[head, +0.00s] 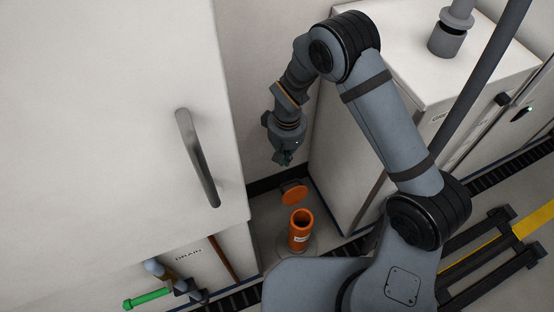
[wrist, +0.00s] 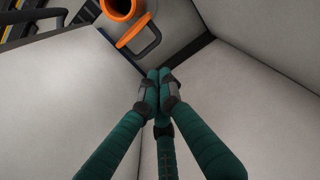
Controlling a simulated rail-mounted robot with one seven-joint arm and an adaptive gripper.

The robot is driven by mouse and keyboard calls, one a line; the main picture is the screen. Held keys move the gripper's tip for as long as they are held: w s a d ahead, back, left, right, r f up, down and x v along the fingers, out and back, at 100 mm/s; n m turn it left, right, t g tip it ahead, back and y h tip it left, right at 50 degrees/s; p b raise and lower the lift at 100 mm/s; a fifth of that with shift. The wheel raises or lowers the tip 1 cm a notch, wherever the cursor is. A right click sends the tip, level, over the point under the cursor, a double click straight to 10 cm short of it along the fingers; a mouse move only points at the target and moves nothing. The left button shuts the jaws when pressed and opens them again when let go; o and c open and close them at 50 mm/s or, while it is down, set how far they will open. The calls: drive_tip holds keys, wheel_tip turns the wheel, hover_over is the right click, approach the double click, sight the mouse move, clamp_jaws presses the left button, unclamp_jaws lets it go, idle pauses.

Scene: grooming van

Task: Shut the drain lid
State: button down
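The drain is an upright orange pipe (head: 300,238) with an open, dark mouth, standing on the floor in the gap between two white cabinets. Its round orange lid (head: 293,195) stands open behind the mouth, tilted up toward the wall. In the wrist view the pipe mouth (wrist: 120,7) is at the top edge. The lid (wrist: 131,31) shows edge-on below it, with a grey loop handle (wrist: 153,46). My gripper (head: 286,159) hangs above and behind the lid, apart from it. Its green fingers (wrist: 159,77) meet at the tips with nothing visible between them.
A tall white cabinet (head: 95,90) with a grey handle (head: 196,158) stands at left. A white cabinet (head: 352,150) stands close at right, and the wall (head: 250,85) is behind. A green-handled pipe (head: 147,299) is at lower left. The gap is narrow.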

sight(292, 190)
drive_tip(key=w+a+f, duration=0.2)
drive_tip(key=w, duration=0.2)
wheel_tip(292, 190, down, 10)
drive_tip(key=m+b, duration=0.1)
drive_tip(key=b, duration=0.2)
drive_tip(key=s, duration=0.1)
drive_tip(key=s+d+r, duration=0.1)
drive_tip(key=s, duration=0.1)
drive_tip(key=shift+s+d+r, duration=0.2)
drive_tip(key=shift+s+r, duration=0.1)
drive_tip(key=shift+r, duration=0.05)
